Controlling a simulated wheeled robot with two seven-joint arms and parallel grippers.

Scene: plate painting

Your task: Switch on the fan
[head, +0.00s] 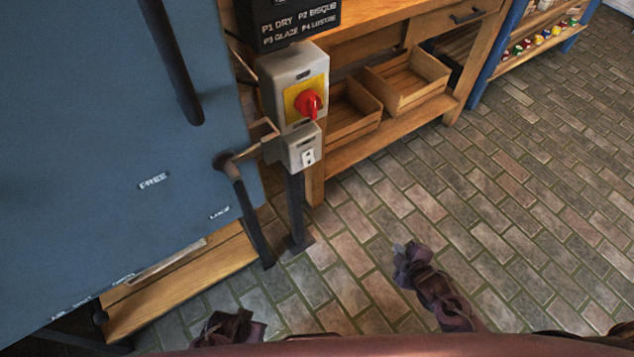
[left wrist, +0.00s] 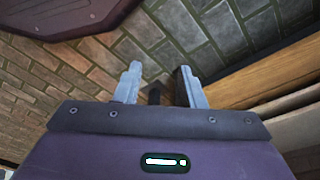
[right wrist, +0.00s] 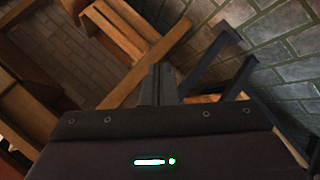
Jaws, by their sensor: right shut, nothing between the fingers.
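A small grey switch box (head: 300,148) with a white rocker switch (head: 308,156) sits on a dark post in the head view. Above it is a larger grey box (head: 292,72) with a red rotary knob (head: 308,103) on a yellow plate. I cannot pick out a fan in any view. My right gripper (head: 399,249) is over the brick floor, below and right of the switch boxes and apart from them. Its fingers are together and empty in the right wrist view (right wrist: 160,84). My left gripper (left wrist: 160,84) has its fingers apart and empty; its arm shows low in the head view.
A large blue panel (head: 110,150) with dark handles fills the left. A wooden workbench (head: 390,135) with crates (head: 410,82) stands behind the post. A black sign (head: 295,18) hangs above the boxes. A blue shelf (head: 500,45) is at the upper right. The brick floor (head: 520,200) is clear at right.

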